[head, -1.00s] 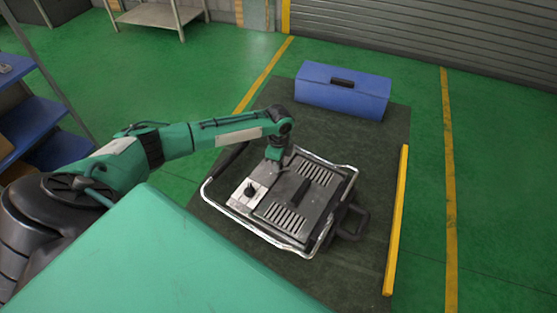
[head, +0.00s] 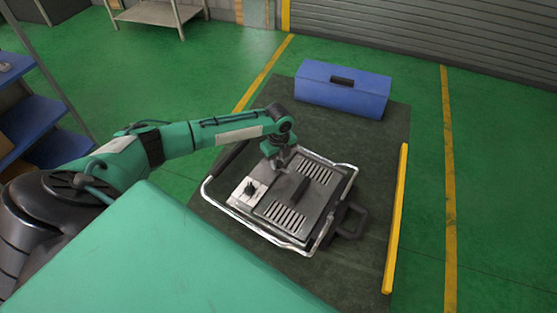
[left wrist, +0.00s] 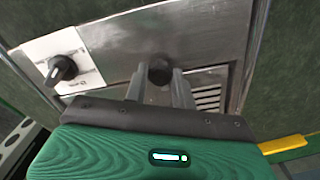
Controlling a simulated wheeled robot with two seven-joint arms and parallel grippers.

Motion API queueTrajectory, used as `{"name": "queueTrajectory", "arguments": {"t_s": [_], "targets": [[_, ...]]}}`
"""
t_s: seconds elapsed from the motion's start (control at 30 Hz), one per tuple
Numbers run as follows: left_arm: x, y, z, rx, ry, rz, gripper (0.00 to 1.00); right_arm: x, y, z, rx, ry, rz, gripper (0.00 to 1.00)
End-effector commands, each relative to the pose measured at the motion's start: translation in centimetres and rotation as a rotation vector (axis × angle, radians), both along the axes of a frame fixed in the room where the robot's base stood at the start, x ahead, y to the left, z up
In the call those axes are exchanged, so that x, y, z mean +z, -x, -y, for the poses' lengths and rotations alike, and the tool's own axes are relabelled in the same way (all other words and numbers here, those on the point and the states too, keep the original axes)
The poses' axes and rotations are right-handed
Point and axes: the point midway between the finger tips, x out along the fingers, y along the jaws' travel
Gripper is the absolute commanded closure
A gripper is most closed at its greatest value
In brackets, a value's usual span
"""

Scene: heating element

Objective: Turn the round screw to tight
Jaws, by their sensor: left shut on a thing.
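The heating element (head: 290,232) is a grey metal box with vent slots and a chrome tube frame, lying on a dark mat. The round screw (left wrist: 160,72) is a dark round knob on its metal top, seen in the left wrist view. My left gripper (left wrist: 160,80) points down at the box top, its two fingers closed on the round screw from either side. In the head view the left gripper (head: 281,163) is at the box's far edge, and the screw there is hidden by it. My right gripper is not in view.
A black dial (head: 250,190) on a white plate sits near the box's left side. A blue toolbox (head: 343,88) stands behind on the mat. A yellow bar (head: 396,220) lies along the mat's right edge. Blue shelves (head: 40,125) stand at the left.

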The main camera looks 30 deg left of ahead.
Motion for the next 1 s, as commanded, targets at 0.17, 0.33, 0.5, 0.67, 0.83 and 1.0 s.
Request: {"name": "queueTrajectory", "arguments": {"t_s": [0.17, 0.33, 0.5, 0.67, 0.83, 1.0], "targets": [[0.1, 0.0, 0.1, -0.009, 0.003, 0.001, 0.97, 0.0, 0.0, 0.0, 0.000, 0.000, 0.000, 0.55], [0.1, 0.0, 0.1, -0.008, 0.003, 0.001, 0.97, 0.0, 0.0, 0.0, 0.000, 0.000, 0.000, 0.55], [0.1, 0.0, 0.1, -0.007, 0.001, 0.001, 0.54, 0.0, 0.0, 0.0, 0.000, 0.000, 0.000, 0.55], [0.0, 0.0, 0.1, -0.006, 0.001, 0.001, 0.52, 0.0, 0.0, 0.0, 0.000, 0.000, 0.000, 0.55], [0.2, 0.0, 0.0, -0.006, 0.000, 0.001, 0.52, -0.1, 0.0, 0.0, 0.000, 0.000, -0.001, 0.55], [1.9, -0.1, 0.0, -0.006, -0.001, 0.004, 0.52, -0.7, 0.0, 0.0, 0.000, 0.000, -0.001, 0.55]]}}
